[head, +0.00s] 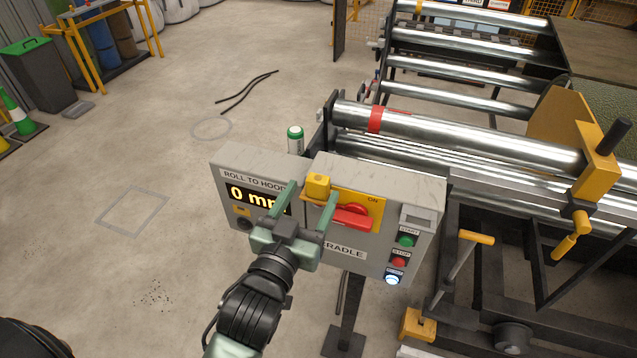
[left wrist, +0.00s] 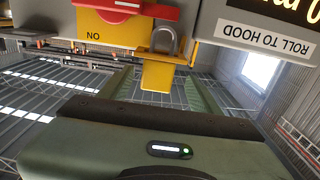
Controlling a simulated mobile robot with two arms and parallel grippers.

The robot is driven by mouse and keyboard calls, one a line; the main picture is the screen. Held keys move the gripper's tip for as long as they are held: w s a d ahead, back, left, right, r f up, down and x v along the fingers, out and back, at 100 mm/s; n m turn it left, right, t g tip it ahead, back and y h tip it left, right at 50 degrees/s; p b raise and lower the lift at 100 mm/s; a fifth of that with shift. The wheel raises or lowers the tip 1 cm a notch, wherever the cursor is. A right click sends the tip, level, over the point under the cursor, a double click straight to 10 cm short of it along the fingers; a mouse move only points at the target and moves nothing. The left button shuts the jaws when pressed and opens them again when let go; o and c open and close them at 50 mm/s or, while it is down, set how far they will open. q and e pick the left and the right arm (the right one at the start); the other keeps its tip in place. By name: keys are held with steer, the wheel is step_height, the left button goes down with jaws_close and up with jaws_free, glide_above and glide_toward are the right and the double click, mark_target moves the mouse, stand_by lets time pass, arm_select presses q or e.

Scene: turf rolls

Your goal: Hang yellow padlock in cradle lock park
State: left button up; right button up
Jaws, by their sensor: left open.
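The yellow padlock (head: 318,184) sits at the upper left corner of the yellow switch plate on the grey cradle control box (head: 425,195). In the left wrist view, the padlock body (left wrist: 158,75) and its grey shackle (left wrist: 168,38) are at the plate's edge; whether the shackle passes through a hole cannot be told. A red switch handle (head: 352,216) lies across the plate, marked ON. My left gripper (head: 311,192) is open, its green fingers on either side of the padlock with gaps showing in the wrist view. My right gripper is not in view.
The box carries a display reading 0 (head: 255,197), and green and red buttons (head: 407,240) at its right. A green-and-white can (head: 295,138) stands behind it. Steel rollers (head: 460,132) and a yellow bracket (head: 565,130) fill the right. The floor at left is mostly clear.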

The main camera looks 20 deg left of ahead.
mark_target(316, 191)
arm_select(q)
steer(key=w, duration=0.2)
steer(key=shift+w+d+r+p, duration=0.15)
steer(key=shift+w+d+p, duration=0.1)
steer(key=shift+w+p, duration=0.15)
steer(key=shift+w+f, duration=0.2)
steer(key=shift+w, duration=0.25)
jaws_close()
